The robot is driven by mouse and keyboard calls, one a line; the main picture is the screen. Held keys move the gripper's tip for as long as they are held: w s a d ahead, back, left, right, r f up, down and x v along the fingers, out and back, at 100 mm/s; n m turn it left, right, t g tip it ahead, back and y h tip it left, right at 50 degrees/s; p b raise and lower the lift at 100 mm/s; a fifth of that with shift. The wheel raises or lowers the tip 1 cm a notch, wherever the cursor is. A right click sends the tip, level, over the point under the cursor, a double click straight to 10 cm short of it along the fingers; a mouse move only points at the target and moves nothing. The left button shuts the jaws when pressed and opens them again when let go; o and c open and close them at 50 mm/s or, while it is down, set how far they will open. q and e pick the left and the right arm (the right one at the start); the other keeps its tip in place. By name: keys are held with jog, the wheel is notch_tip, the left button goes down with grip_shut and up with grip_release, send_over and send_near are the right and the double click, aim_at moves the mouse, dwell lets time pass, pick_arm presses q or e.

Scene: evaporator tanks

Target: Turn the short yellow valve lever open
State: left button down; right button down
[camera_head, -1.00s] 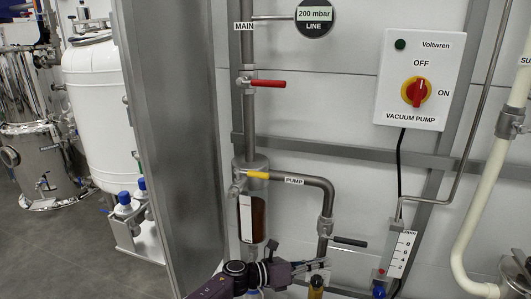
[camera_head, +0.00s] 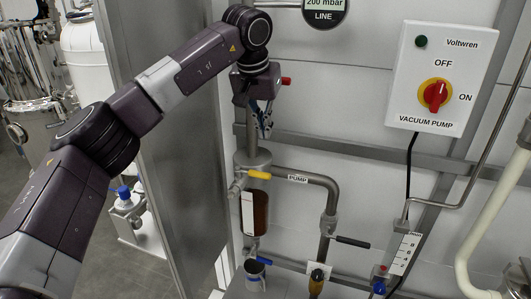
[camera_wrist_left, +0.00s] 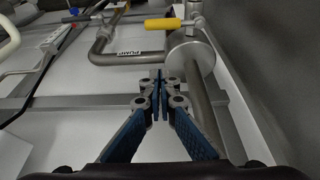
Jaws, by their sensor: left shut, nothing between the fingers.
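The short yellow valve lever (camera_head: 259,175) lies horizontal, pointing right, at the top of the glass-sided separator vessel, beside the pipe labelled PUMP (camera_head: 298,179). In the left wrist view the lever (camera_wrist_left: 163,24) is at the top centre, beside the grey cylindrical vessel head (camera_wrist_left: 191,58). My left gripper (camera_head: 265,134) is shut and empty. It points down in front of the vertical pipe, above the lever and apart from it. Its closed fingertips also show in the left wrist view (camera_wrist_left: 159,80), below the lever in the picture. My right gripper is not in view.
A red lever (camera_head: 286,82) is partly hidden behind my left wrist. A black-handled valve (camera_head: 352,242) and a blue-handled valve (camera_head: 263,261) sit lower. The vacuum pump switch box (camera_head: 437,75) is at right. A grey metal upright panel (camera_head: 185,190) stands left of the piping.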

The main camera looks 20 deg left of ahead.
aim_at(252, 173)
pick_arm(q)
notch_tip(252, 173, down, 10)
jog(key=p, duration=0.4)
jog(key=shift+s+p, duration=0.2)
jog(key=shift+p, duration=0.2)
jog(key=shift+a, duration=0.1)
